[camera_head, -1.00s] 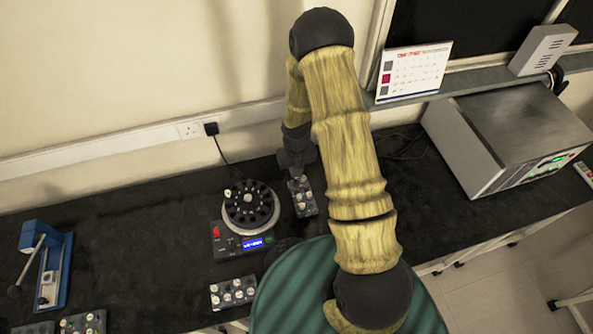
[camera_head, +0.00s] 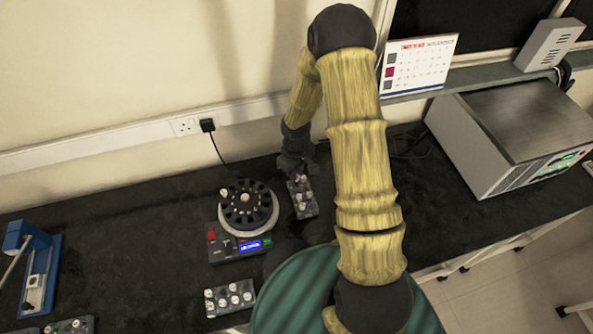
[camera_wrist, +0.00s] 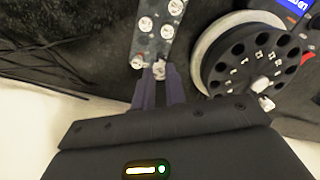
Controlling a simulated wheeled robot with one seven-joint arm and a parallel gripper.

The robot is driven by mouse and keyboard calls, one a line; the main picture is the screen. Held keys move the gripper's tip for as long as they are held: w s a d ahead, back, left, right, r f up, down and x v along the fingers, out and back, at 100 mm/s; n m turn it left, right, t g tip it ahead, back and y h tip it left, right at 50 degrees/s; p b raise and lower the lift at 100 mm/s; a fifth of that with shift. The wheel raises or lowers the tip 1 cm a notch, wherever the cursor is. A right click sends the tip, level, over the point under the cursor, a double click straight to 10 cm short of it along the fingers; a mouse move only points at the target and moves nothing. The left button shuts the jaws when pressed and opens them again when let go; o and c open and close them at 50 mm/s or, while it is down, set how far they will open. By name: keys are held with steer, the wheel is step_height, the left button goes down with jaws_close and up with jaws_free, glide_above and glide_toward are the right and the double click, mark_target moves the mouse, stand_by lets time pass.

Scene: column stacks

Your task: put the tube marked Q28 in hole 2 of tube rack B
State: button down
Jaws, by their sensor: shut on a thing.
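My gripper (camera_wrist: 158,76) is shut on a white-capped tube (camera_wrist: 159,70), which shows between the fingertips at the near end of a small grey rack (camera_wrist: 150,45). I cannot read the tube's marking or tell whether it still sits in a hole. In the head view my gripper (camera_head: 297,168) is at the far end of this rack (camera_head: 303,205), beside the round device. A second rack (camera_head: 230,299) with several capped tubes lies at the front. I cannot read rack letters, so which is rack B is unclear.
A round black rotor (camera_head: 247,204) on a device with a blue display stands left of the gripped rack. A blue stand (camera_head: 42,285) is at far left, with another rack (camera_head: 70,327) partly cut off. A large grey instrument (camera_head: 510,135) stands right. Bench between stand and rotor is clear.

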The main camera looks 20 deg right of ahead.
mark_target(296, 186)
steer(key=shift+w+a+f+b, duration=0.1)
steer(key=shift+f+b, duration=0.9)
steer(key=shift+f, duration=0.7)
steer(key=shift+s, duration=0.2)
steer(key=shift+w, duration=0.1)
steer(key=shift+f+b, duration=1.4)
steer(key=shift+f, duration=0.2)
stand_by(0.6)
steer(key=c, duration=1.4)
jaws_free()
